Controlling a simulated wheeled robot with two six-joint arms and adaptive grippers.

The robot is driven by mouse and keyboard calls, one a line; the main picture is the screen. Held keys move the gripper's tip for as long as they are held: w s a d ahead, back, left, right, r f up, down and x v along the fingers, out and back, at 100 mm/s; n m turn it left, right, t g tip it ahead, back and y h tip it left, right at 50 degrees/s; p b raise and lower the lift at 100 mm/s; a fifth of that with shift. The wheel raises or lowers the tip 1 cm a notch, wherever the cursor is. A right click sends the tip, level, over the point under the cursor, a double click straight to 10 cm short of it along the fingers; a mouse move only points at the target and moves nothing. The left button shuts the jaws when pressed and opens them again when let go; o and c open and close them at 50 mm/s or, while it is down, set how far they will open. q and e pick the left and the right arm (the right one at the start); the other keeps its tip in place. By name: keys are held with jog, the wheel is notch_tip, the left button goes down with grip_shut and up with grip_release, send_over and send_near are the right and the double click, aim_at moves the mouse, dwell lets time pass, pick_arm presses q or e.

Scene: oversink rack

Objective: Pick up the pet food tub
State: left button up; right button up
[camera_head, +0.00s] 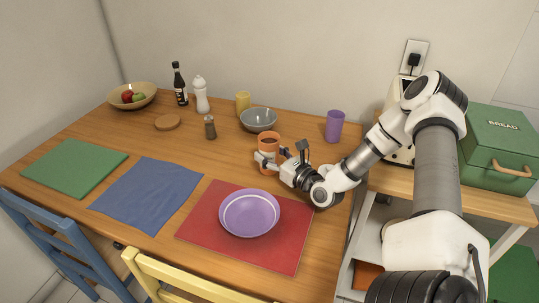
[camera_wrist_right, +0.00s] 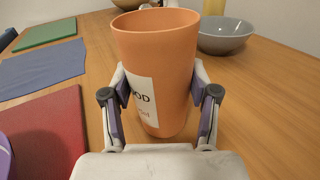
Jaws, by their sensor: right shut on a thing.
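The pet food tub (camera_head: 269,141) is an orange, open-topped tub on the wooden table, behind the red placemat. In the right wrist view the tub (camera_wrist_right: 172,65) fills the middle, upright, with a white label partly reading "OOD". My right gripper (camera_head: 268,161) is shut on the tub, with one finger on each side of it. The fingers also show in the right wrist view (camera_wrist_right: 160,105). I cannot tell whether the tub's base touches the table. My left gripper is not in view.
A grey bowl (camera_head: 258,119) and a yellow cup (camera_head: 242,102) stand just behind the tub. A purple cup (camera_head: 334,126) stands to the right. A purple bowl (camera_head: 249,213) sits on the red placemat (camera_head: 292,250) in front. A pepper mill (camera_head: 210,127) stands to the left.

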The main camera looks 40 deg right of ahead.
aim_at(277, 147)
jog(key=shift+r, duration=0.5)
notch_tip(277, 147, up, 3)
jog(key=shift+f+p, duration=0.1)
jog(key=shift+p, duration=0.8)
jog(key=s+a+p, duration=0.2)
jog(key=s+p, duration=0.2)
jog(key=s, duration=0.3)
jog(key=s+a+r+p, duration=0.1)
jog(key=s+a+p, duration=0.2)
jog(key=s, duration=0.5)
jog(key=shift+p, duration=0.7)
jog(key=shift+s, duration=0.15)
